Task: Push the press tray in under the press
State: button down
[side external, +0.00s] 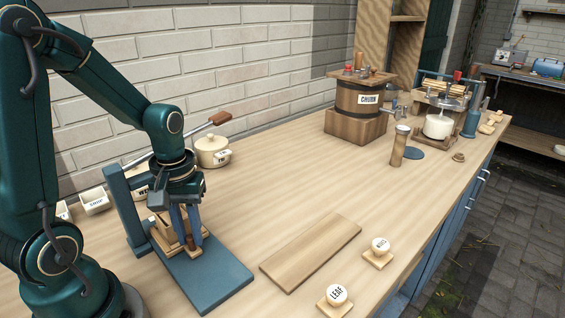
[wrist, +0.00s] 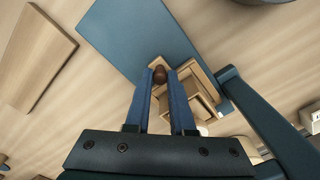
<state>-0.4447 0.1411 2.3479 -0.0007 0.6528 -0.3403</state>
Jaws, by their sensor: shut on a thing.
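The press (side external: 118,208) is a blue upright frame at the left, with a flat blue base plate (side external: 222,280) running out from it. The pale wooden press tray (side external: 163,243) sits on the plate near the upright, largely hidden by my gripper. In the wrist view the tray (wrist: 207,80) has a dark brown knob (wrist: 159,73) at its near end. My gripper (side external: 192,243) points down, and its blue fingers (wrist: 160,78) are closed around the knob. The blue upright (wrist: 258,112) is beside the tray in the wrist view. How far the tray is under the press is hidden.
A wooden board (side external: 311,252) lies right of the plate, with two labelled round stamps, one marked LEAF (side external: 337,294), beyond it. A lidded pot (side external: 212,151) stands behind my gripper. The churn (side external: 360,105) is at the far end. The middle of the bench is clear.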

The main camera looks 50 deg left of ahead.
jog(key=shift+w, duration=0.1)
jog(key=c, duration=0.8)
grip_release()
jog(key=shift+o, duration=0.2)
jog(key=shift+r, duration=2.6)
